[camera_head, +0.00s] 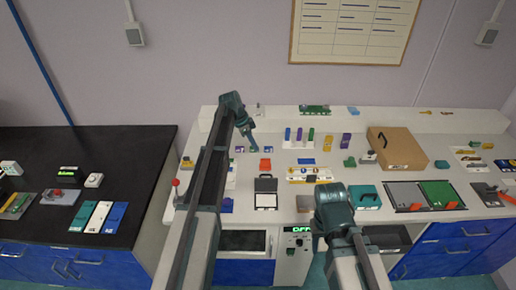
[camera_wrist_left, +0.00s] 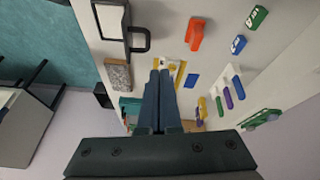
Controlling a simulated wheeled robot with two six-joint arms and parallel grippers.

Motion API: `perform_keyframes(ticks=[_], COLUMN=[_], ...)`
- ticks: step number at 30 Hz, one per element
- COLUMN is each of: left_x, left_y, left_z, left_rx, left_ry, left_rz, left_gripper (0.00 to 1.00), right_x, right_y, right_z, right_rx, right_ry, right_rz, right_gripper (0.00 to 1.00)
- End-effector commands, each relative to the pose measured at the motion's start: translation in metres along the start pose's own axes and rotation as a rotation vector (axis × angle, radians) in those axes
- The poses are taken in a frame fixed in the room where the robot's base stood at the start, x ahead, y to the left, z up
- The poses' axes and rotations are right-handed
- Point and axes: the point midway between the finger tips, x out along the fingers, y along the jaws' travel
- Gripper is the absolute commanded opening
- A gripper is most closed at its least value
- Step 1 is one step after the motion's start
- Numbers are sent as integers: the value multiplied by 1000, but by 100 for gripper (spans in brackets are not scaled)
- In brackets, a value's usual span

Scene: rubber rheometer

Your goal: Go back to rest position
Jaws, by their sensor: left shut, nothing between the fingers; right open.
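My left gripper (camera_head: 251,143) is reached out over the white bench, towards its back, with its fingers angled down. In the left wrist view its two fingers (camera_wrist_left: 162,76) lie together, shut with nothing between them. My right gripper (camera_head: 319,242) is low at the bench's front edge. It is open and nothing shows in it; its fingers are small and partly hidden by its own wrist.
The white bench (camera_head: 281,220) carries an orange block (camera_head: 265,164), a black-framed case (camera_head: 266,192), a brown box (camera_head: 397,149), a teal box (camera_head: 364,197) and a green board (camera_head: 441,193). A black bench (camera_head: 135,150) stands left, past a gap.

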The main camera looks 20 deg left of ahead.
Motion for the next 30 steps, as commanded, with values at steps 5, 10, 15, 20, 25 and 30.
perform_keyframes(ticks=[5,10,15,20,25,30], left_x=[-2,2,33,72,97,106], left_y=[-1,7,79,193,302,373], left_z=[0,-2,-17,-24,-9,14], left_rx=[0,-8,-107,-290,-492,-647], left_ry=[0,-7,-81,-215,-340,-406], left_rz=[0,3,18,-5,-97,-211], left_gripper=[0,0,0,0,0,0], right_x=[-2,0,12,30,47,58], right_y=[0,0,-1,-3,-4,-5], right_z=[0,0,-1,-2,-3,-3], right_rx=[1,1,0,-1,-2,-3], right_ry=[0,0,0,0,0,0], right_rz=[0,0,0,0,1,1], right_gripper=[46,46,46,46,46,46])
